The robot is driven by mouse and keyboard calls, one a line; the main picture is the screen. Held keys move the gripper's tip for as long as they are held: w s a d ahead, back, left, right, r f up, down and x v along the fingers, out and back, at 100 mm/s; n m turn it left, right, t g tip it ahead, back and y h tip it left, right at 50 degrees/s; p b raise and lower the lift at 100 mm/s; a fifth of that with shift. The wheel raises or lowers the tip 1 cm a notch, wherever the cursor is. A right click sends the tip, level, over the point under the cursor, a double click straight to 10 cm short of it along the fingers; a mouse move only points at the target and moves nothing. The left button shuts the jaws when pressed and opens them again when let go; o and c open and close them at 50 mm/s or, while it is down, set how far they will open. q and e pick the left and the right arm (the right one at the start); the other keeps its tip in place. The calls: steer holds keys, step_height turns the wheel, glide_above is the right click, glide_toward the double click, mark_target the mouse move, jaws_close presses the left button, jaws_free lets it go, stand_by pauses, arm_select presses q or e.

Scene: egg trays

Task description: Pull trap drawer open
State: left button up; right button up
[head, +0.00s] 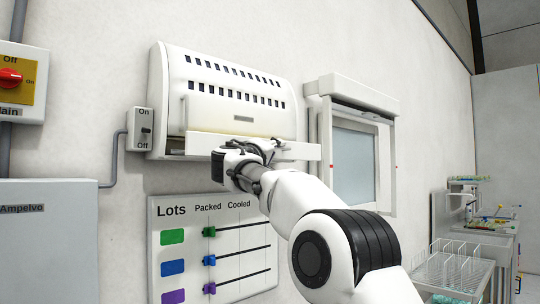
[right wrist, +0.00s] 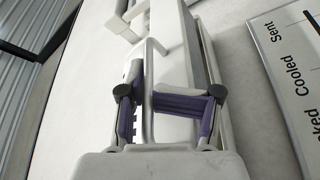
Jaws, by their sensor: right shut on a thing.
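The trap drawer (head: 204,143) is the long white front along the bottom of a white slotted wall unit (head: 222,98). Its front stands out from the housing, and a dark gap shows by its left end. My right gripper (head: 258,153) is at the middle of the drawer front and partly covers it. In the right wrist view my right gripper (right wrist: 170,97) has its purple-padded fingers on either side of a thin white handle (right wrist: 148,75), shut on it. How far the drawer is out is hard to tell. My left gripper is not in view.
An On/Off switch box (head: 141,130) sits left of the unit. A Lots board (head: 188,278) hangs below. A framed window with a shutter (head: 355,158) is close on the right. A bench with a wire rack (head: 447,268) stands further right.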

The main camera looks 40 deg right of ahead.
steer(key=v, duration=1.1)
steer(key=shift+s+a, duration=0.15)
steer(key=shift+a, duration=0.2)
steer(key=shift+f, duration=0.1)
